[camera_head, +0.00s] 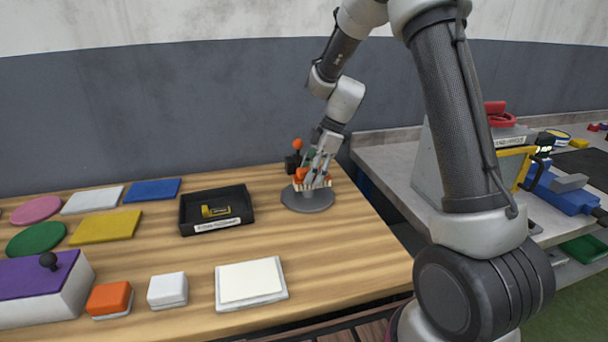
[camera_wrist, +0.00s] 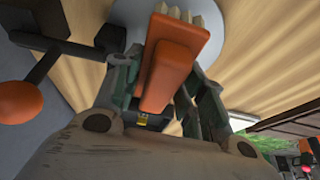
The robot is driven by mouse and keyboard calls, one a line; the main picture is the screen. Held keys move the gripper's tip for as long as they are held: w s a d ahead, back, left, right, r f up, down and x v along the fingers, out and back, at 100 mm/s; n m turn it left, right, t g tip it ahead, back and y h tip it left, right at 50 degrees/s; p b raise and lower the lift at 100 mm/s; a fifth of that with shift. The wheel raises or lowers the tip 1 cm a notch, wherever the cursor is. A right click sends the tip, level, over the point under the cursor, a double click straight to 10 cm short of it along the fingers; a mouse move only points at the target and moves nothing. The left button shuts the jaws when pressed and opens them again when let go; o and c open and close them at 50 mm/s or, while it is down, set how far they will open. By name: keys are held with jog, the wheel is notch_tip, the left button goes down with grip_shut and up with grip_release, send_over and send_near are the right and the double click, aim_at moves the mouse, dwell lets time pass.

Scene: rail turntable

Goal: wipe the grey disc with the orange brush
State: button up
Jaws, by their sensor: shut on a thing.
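The grey disc (camera_head: 306,206) lies flat near the right back of the wooden table. It also shows at the top of the wrist view (camera_wrist: 233,28). My gripper (camera_head: 315,174) is above the disc, pointing down. It is shut on the orange brush (camera_wrist: 172,58), with one finger on each side of the orange handle. The brush's cream bristles (camera_head: 317,186) show low over the disc in the head view. They also show at the top of the wrist view (camera_wrist: 188,15). I cannot tell whether the bristle tips touch the disc.
A dark lever with an orange ball (camera_head: 297,144) stands close behind the disc; it is at left in the wrist view (camera_wrist: 20,101). A black tray (camera_head: 184,218) holding a yellow item is left of the disc. A white pad (camera_head: 251,281) lies in front. Clear wood surrounds the disc's front.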

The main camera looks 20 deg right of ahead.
jog(key=shift+d, duration=0.65)
jog(key=shift+r, duration=4.05)
jog(key=shift+w+d+m+t, duration=0.2)
jog(key=shift+w+m+t, duration=0.3)
jog(key=shift+m, duration=0.6)
jog(key=w+d+f+m+t+h, duration=0.1)
jog(key=w+d+m+t+h, duration=0.2)
jog(key=m, duration=0.9)
jog(key=shift+d+f, duration=0.35)
jog(key=shift+d, duration=0.7)
